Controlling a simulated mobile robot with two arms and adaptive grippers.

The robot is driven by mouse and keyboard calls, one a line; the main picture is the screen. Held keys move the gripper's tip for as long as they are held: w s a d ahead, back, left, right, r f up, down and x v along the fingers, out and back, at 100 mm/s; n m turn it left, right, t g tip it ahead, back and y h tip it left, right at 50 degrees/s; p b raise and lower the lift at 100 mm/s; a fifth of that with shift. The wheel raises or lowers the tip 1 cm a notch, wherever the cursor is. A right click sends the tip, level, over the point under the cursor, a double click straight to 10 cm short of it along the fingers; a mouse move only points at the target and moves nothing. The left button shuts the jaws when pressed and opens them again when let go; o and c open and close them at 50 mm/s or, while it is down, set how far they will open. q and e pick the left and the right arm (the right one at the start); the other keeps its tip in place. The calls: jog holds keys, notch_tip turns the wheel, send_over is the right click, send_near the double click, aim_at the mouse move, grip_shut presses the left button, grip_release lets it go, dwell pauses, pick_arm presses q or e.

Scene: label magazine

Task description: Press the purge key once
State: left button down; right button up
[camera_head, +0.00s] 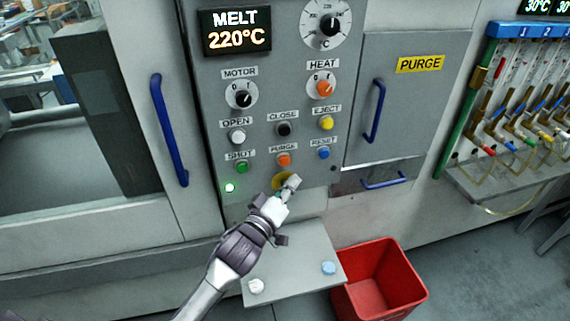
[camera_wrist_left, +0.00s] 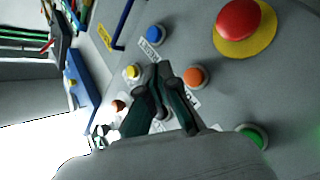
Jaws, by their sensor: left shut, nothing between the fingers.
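The purge key is a round orange button (camera_head: 284,159) under a PURGE label, in the bottom row of the grey control panel. In the left wrist view the orange button (camera_wrist_left: 195,77) shows just right of the fingertips. My left gripper (camera_head: 292,182) is shut and empty, held in front of the panel just below the purge key in the head view. In the left wrist view its dark fingers (camera_wrist_left: 160,72) are together and partly cover the PURGE label. I cannot tell a touch on the panel. My right gripper is in neither view.
A green SHOT button (camera_head: 242,167) and a blue RESET button (camera_head: 323,153) flank the key. A red stop knob (camera_wrist_left: 238,20) on a yellow base is mostly hidden by my gripper in the head view. Below are a small shelf (camera_head: 300,265) and a red bin (camera_head: 385,285).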

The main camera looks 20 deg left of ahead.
aim_at(284, 161)
pick_arm(q)
jog(key=shift+w+a, duration=0.6)
jog(key=shift+w, duration=0.25)
jog(key=shift+w+a, duration=0.55)
jog(key=shift+w, duration=0.25)
jog(key=shift+w, duration=0.1)
jog(key=shift+w+a, duration=0.25)
jog(key=shift+w+a, duration=0.2)
jog(key=shift+w, duration=0.2)
dwell(1.0)
jog(key=shift+s, duration=0.1)
jog(key=shift+s+d+p, duration=0.45)
jog(key=shift+s+p, duration=0.05)
jog(key=shift+s, duration=0.15)
